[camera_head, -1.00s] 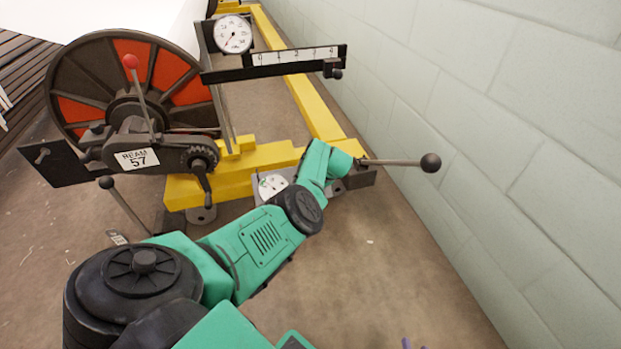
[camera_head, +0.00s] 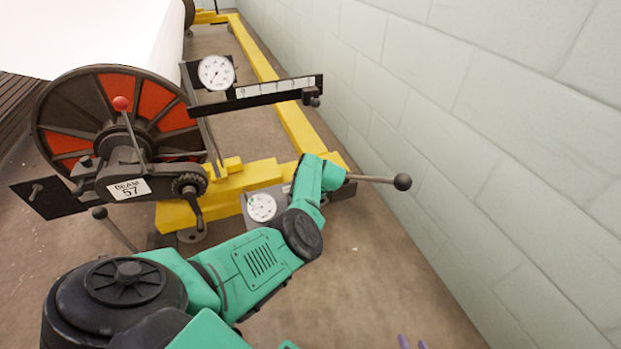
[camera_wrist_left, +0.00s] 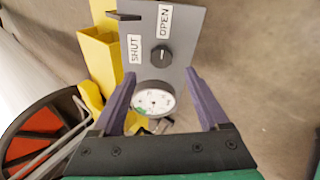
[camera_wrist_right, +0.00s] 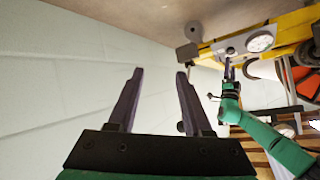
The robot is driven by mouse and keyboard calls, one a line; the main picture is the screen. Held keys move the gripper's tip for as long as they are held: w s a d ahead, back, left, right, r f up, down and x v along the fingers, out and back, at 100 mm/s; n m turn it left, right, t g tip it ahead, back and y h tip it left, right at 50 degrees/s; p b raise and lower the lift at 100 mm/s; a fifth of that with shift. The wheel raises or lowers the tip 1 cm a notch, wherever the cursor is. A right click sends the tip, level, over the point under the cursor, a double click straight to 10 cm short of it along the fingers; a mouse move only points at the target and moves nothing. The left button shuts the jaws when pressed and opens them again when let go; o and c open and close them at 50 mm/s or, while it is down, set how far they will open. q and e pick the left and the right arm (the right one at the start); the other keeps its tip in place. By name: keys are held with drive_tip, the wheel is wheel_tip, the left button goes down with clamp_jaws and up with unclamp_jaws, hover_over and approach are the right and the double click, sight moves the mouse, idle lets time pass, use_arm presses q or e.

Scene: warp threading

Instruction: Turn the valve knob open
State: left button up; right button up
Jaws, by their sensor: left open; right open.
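The valve knob (camera_wrist_left: 161,55) is a dark round knob on a grey panel (camera_wrist_left: 188,22), beside the labels SHUT and OPEN in the left wrist view. In the head view my left arm (camera_head: 255,262) reaches to the panel and hides the knob and gripper. My right gripper (camera_wrist_right: 158,73) is open and empty, facing the wall; only its purple fingertips show at the head view's bottom edge (camera_head: 411,343).
A round gauge (camera_head: 262,207) sits on the panel near my left wrist. A yellow frame (camera_head: 232,182), a red and black beam wheel (camera_head: 90,100) and a ball-ended lever (camera_head: 402,182) surround it. A pale block wall (camera_head: 480,130) stands right. Floor in front is clear.

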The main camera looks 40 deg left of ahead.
use_arm(q)
drive_tip(key=p+v, duration=0.5)
drive_tip(key=v, duration=0.2)
drive_tip(key=shift+d+p, duration=0.25)
drive_tip(key=shift+p, duration=0.05)
use_arm(e)
drive_tip(key=s+d+r+g+h, duration=0.5)
drive_tip(key=d+r+g, duration=0.3)
drive_tip(key=d, duration=0.5)
drive_tip(key=shift+s+r, duration=0.15)
drive_tip(key=shift+s, duration=0.5)
use_arm(q)
drive_tip(key=shift+a+r, duration=0.1)
drive_tip(key=shift+r, duration=0.05)
